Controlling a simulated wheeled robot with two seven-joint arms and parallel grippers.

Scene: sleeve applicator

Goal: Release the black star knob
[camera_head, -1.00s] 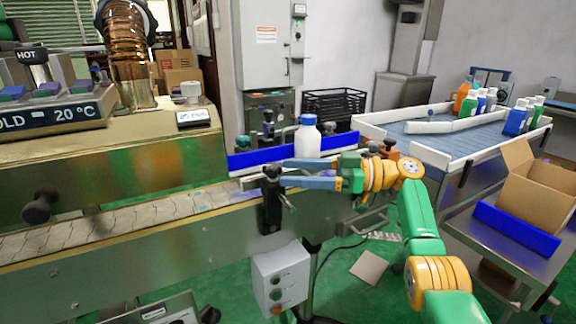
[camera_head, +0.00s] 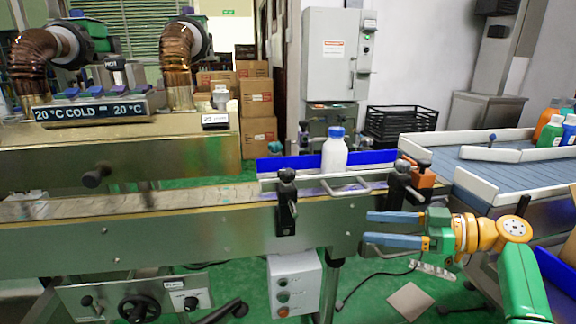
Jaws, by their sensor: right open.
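A black knob (camera_head: 287,175) tops a dark clamp bracket on the near guide rail of the conveyor. I cannot make out its star shape at this size. My right gripper (camera_head: 366,228) is open and empty, its two blue fingers pointing left. It is in front of the conveyor's side, to the right of and below the knob, apart from it. My left gripper is not in view.
A white bottle with a blue cap (camera_head: 335,152) stands upright on the conveyor (camera_head: 200,200) between the rails. Another dark clamp (camera_head: 402,185) and an orange block (camera_head: 422,177) are at the rail's right end. A grey control box (camera_head: 294,284) is below.

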